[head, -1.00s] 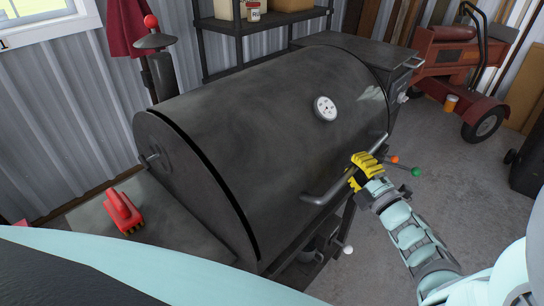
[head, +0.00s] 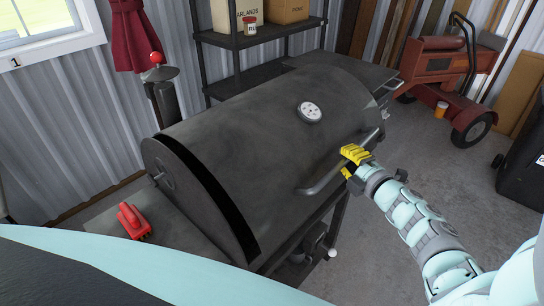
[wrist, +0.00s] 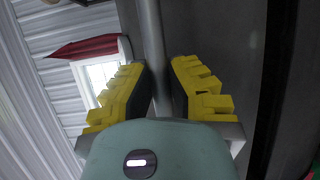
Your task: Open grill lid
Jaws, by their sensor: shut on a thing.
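The grill lid (head: 250,125) is a dark grey barrel-shaped cover with a round white gauge (head: 309,112) on its front. A wide dark gap shows along its left end, so it is partly raised. Its handle (head: 322,183) is a grey metal bar across the lower front. My gripper (head: 352,162), with yellow fingers, is at the right part of this handle and closed around it. In the wrist view the handle bar (wrist: 153,50) runs between the two yellow fingers (wrist: 160,95). The grill's inside is hidden.
A red brush (head: 134,221) lies on the left side shelf (head: 100,213). A metal shelf rack (head: 230,42) stands behind the grill. A red wheeled machine (head: 445,75) and a dark bin (head: 522,175) are at right. Grey floor (head: 420,150) is clear between.

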